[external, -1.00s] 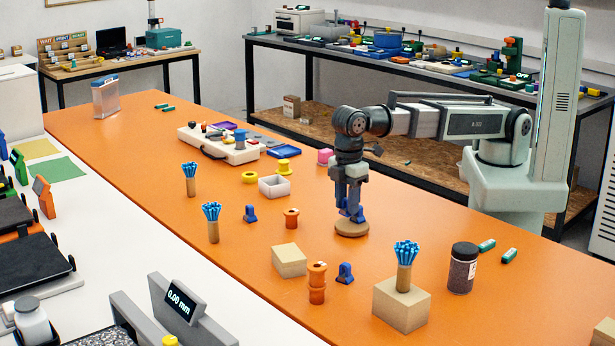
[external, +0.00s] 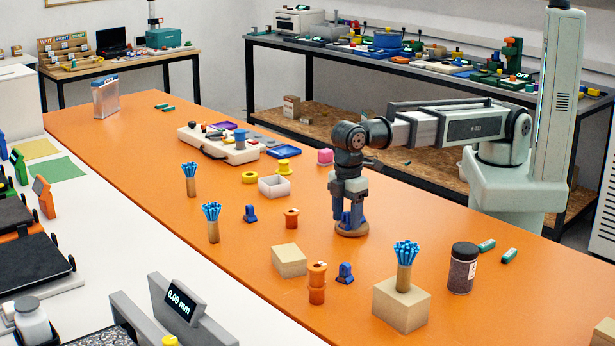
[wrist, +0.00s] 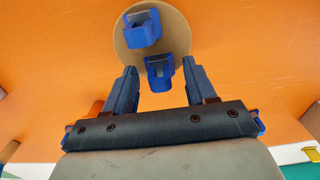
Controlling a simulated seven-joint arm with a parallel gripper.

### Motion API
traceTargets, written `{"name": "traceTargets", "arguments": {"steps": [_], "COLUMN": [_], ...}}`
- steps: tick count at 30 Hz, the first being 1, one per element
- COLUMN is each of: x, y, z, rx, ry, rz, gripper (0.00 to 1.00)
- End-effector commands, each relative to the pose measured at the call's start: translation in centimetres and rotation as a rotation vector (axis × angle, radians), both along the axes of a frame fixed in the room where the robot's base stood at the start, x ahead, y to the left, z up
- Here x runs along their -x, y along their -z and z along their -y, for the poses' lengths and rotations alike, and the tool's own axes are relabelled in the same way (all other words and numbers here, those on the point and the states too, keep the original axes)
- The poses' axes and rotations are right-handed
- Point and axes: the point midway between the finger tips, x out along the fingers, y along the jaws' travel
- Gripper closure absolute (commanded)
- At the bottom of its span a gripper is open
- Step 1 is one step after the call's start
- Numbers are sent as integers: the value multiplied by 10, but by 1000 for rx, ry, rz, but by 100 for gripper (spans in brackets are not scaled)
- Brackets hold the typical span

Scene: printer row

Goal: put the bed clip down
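Two blue bed clips stand on a round wooden disc (external: 352,231). In the wrist view, one clip (wrist: 158,72) is between my fingertips and the other clip (wrist: 142,30) is farther out on the disc (wrist: 178,25). My gripper (external: 349,212) is low over the disc, pointing down. In the wrist view my gripper (wrist: 160,65) is open, with a gap on each side of the nearer clip. That clip appears to rest on the disc, though its underside is hidden. In the external view the fingers partly hide the clips.
More blue clips stand on the orange table, one at left (external: 250,214) and one in front (external: 345,273). An orange spool (external: 291,218), a beige block (external: 289,260), a white box (external: 274,187) and a dark jar (external: 462,268) stand around the disc. Bare tabletop surrounds the disc.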

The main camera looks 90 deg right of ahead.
Motion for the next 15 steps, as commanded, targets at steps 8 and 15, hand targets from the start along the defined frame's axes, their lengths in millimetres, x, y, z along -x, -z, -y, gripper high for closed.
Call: {"name": "traceTargets", "arguments": {"steps": [8, 15], "x": [0, 0], "y": [0, -15], "z": [0, 0], "rx": [0, -1], "ry": [0, 0], "rz": [0, 1], "gripper": [39, 39]}}
